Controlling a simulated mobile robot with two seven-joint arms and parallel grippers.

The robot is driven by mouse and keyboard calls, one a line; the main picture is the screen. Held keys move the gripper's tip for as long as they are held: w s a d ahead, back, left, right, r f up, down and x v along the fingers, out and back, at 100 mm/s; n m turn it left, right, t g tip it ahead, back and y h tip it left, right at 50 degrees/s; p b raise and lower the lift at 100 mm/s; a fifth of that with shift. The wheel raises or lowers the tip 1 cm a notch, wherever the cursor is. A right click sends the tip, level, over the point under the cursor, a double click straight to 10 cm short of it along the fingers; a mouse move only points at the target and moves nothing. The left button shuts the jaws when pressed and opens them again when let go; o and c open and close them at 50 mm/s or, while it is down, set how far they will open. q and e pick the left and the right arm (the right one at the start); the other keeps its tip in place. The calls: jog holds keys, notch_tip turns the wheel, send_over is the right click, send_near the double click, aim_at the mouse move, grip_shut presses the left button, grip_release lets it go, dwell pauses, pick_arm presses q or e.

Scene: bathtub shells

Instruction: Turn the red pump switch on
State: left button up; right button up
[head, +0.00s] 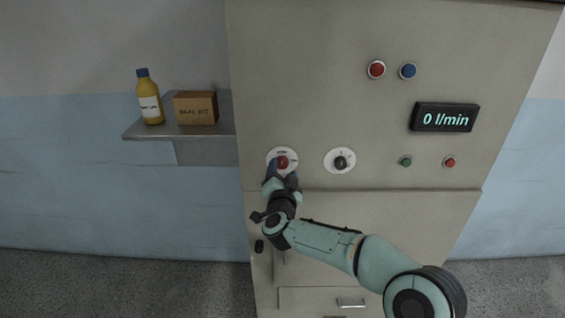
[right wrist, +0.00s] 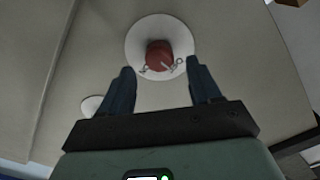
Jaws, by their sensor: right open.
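The red pump switch (head: 282,162) is a red knob on a round white plate on the front of the grey cabinet. It also shows in the right wrist view (right wrist: 160,54), with small markings at the plate's lower part. My right gripper (head: 281,172) is open right at the switch. In the right wrist view the two fingers (right wrist: 160,80) are spread to either side, just short of the knob, with nothing between them. The display (head: 445,117) reads 0 l/min. My left gripper is not in view.
A black knob (head: 341,162) on a white plate sits right of the red switch. Red (head: 376,69) and blue (head: 408,71) buttons are above, green (head: 406,161) and red (head: 449,162) ones at right. A shelf (head: 180,131) at left holds a yellow bottle (head: 150,100) and a box (head: 196,108).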

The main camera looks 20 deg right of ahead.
aim_at(282, 163)
jog(key=shift+p+x, duration=0.3)
jog(key=shift+x, duration=1)
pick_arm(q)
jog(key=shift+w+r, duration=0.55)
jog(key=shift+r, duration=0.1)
